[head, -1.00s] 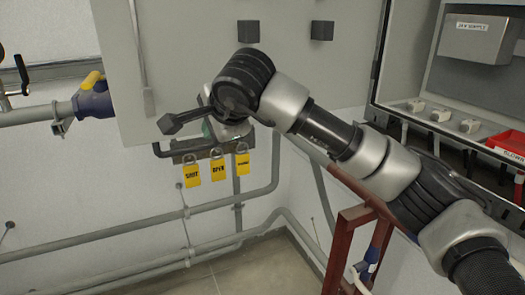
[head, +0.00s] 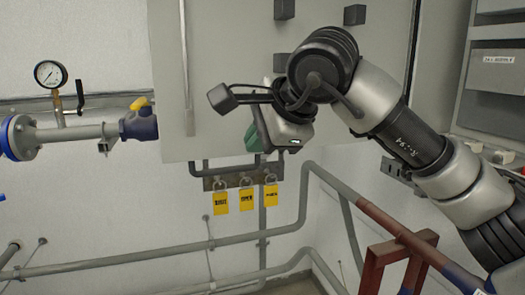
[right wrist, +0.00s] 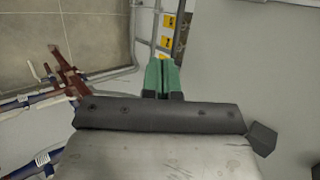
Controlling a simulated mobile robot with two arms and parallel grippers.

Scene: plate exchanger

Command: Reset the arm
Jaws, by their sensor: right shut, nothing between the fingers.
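My right arm reaches in from the right in the head view, bent in front of a large grey cabinet panel (head: 225,60). My left arm and left gripper are not in view.
Yellow-tagged padlocks (head: 246,198) hang from a bracket below the panel. A pressure gauge (head: 50,74) and valve pipe are at the left. Grey pipes (head: 160,250) run along the wall. A dark red stand (head: 398,252) is at lower right.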

